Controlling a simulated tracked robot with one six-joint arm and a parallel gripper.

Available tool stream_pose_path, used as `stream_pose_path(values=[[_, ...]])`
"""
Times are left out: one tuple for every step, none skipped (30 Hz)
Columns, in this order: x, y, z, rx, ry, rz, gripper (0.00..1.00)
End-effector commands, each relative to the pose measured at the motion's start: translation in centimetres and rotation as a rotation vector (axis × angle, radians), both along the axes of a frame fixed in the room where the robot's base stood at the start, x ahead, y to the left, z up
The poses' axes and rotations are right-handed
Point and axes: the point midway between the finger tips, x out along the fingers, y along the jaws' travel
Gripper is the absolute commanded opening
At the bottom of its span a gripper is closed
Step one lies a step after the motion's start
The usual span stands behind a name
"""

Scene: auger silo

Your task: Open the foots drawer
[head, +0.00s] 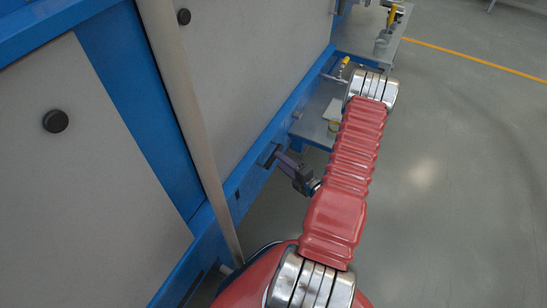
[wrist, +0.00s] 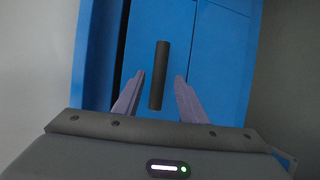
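A blue panel that looks like the foots drawer's front (wrist: 144,28) fills the middle of the wrist view. A dark bar handle (wrist: 159,75) runs along it, upright in the picture. My gripper (wrist: 158,76) is open, with one purple finger on each side of the handle and visible gaps between. Nothing is held. In the head view my gripper (head: 284,160) reaches left to the low blue beam of the machine, and its fingertips and the handle are hard to make out. Whether the fingertips reach past the bar's depth I cannot tell.
Large grey panels (head: 240,70) with black knobs stand at left in a blue frame, with a beige post (head: 185,100) in front. A low grey shelf (head: 318,118) and a bench with fittings (head: 380,45) lie beyond my arm. The floor (head: 460,190) at right is clear.

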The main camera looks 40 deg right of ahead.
Motion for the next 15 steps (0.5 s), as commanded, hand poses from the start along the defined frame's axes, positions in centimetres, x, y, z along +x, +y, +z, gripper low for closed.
stream_pose_path(values=[[0.7, 0.1, -0.1, -0.001, 0.000, 0.004, 0.38], [1.0, 0.1, -0.2, -0.001, 0.000, 0.004, 0.38], [1.5, 0.0, -0.3, -0.001, 0.000, 0.003, 0.38], [1.9, 0.0, -0.3, -0.002, -0.001, 0.005, 0.38], [2.3, 0.0, -0.4, -0.001, -0.001, 0.004, 0.38], [2.7, -0.1, -0.5, -0.001, 0.000, 0.002, 0.38], [3.1, -0.1, -0.6, 0.000, 0.000, 0.003, 0.38], [3.4, -0.1, -0.6, -0.001, 0.000, 0.003, 0.38], [3.8, -0.2, -0.7, -0.001, 0.000, 0.003, 0.38], [4.0, -0.2, -0.8, -0.002, 0.001, 0.002, 0.38], [4.2, -0.2, -0.8, -0.002, 0.001, 0.001, 0.38], [4.4, -0.2, -0.9, -0.001, 0.001, 0.002, 0.38], [4.6, -0.2, -0.9, 0.000, 0.001, 0.002, 0.38], [4.7, -0.2, -0.9, 0.000, 0.001, 0.001, 0.38], [4.8, -0.2, -0.9, 0.000, 0.001, 0.001, 0.38]])
